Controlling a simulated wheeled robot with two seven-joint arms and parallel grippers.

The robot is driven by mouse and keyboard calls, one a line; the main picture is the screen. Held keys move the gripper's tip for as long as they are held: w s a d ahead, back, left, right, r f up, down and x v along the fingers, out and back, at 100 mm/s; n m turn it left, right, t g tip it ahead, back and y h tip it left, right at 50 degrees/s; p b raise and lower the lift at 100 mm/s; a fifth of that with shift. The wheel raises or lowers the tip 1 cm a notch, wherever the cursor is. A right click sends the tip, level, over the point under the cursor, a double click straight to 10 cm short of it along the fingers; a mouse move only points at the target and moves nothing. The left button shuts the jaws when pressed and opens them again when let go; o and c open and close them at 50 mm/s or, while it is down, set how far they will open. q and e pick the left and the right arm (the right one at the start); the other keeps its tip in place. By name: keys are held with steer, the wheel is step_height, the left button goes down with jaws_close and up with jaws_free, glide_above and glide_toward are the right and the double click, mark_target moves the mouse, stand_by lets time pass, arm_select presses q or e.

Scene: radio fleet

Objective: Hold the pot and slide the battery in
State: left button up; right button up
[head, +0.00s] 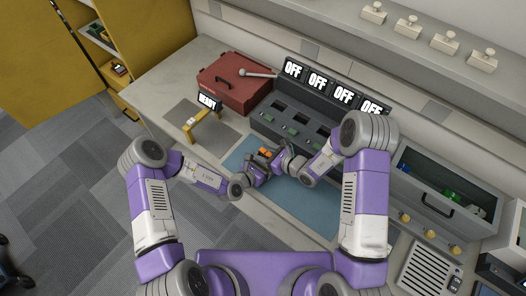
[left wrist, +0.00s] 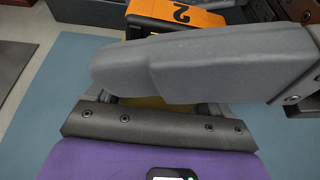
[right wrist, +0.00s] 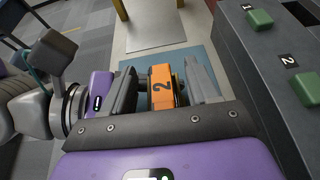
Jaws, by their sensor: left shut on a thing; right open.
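An orange block marked 2 (head: 265,153) is over the blue mat (head: 309,202), between my two grippers. It also shows in the left wrist view (left wrist: 178,14) and the right wrist view (right wrist: 162,86). Yellow shows at its side and below it. My left gripper (head: 257,170) is shut on it, but its finger hides the contact. My right gripper (right wrist: 164,88) is open, with its fingers on either side of the block and a gap on the right. I cannot tell the pot and the battery apart in these views.
A grey dock (head: 285,125) with several OFF displays and green buttons stands behind the mat. A red toolbox (head: 233,82) and a yellow stand (head: 193,128) are at the back left. An open drawer (head: 425,198) with green pieces is at the right.

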steer(key=v, duration=1.1)
steer(key=shift+d, duration=0.2)
steer(key=shift+s+r, duration=0.1)
steer(key=shift+r, duration=0.05)
arm_select(q)
steer(key=o, duration=0.9)
steer(key=v, duration=1.2)
steer(key=shift+s+f, duration=0.1)
